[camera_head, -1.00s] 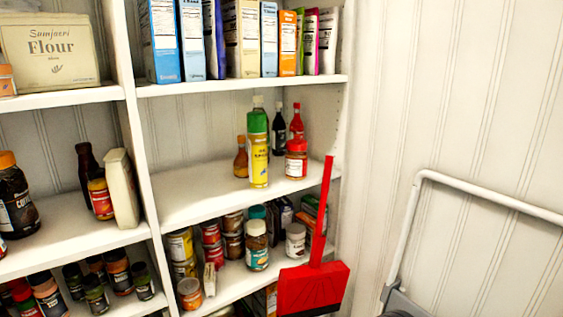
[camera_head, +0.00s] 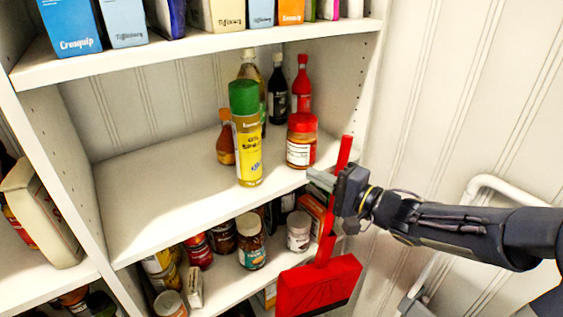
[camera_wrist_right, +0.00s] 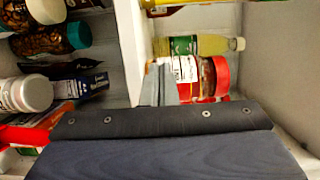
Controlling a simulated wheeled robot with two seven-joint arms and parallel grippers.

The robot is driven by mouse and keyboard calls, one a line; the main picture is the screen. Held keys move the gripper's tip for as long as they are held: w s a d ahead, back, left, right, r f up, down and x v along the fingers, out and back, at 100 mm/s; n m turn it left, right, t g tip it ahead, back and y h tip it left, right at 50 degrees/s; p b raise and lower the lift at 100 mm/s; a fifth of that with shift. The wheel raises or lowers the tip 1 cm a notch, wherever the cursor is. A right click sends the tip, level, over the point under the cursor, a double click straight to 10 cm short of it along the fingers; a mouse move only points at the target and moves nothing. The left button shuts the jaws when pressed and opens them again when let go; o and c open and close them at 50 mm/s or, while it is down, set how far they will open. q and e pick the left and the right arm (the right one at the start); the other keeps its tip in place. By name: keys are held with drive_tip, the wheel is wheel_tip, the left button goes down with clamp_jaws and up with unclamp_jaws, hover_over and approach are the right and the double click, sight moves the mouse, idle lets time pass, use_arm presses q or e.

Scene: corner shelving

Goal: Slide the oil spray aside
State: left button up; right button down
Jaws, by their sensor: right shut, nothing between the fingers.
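The oil spray (camera_head: 248,150) is a yellow can with a green cap. It stands upright near the front edge of the middle shelf in the head view. My right gripper (camera_head: 312,180) is shut and empty, at the shelf's front edge, to the right of the can and just below a red-lidded jar (camera_head: 301,142). It does not touch the oil spray. In the right wrist view the red-lidded jar (camera_wrist_right: 203,78) is close ahead, and a strip of yellow, perhaps the can, shows at the top edge. My left gripper is not in view.
Bottles stand behind the can, including a dark one (camera_head: 277,92) and a red one (camera_head: 301,85). The shelf (camera_head: 150,205) is bare to the left of the can. A red dustpan (camera_head: 318,285) with an upright handle is in front, close to my right wrist.

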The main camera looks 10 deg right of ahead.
sight(273, 177)
drive_tip(key=x, duration=0.9)
drive_tip(key=shift+s+a, duration=0.1)
drive_tip(key=shift+s, duration=0.05)
drive_tip(key=shift+s+a, duration=0.35)
drive_tip(key=shift+a, duration=0.2)
drive_tip(key=shift+s+a, duration=0.3)
drive_tip(key=shift+a, duration=0.2)
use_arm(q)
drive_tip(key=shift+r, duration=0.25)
use_arm(e)
drive_tip(key=shift+s+a, duration=0.2)
drive_tip(key=shift+a, duration=0.3)
drive_tip(key=shift+a, duration=0.1)
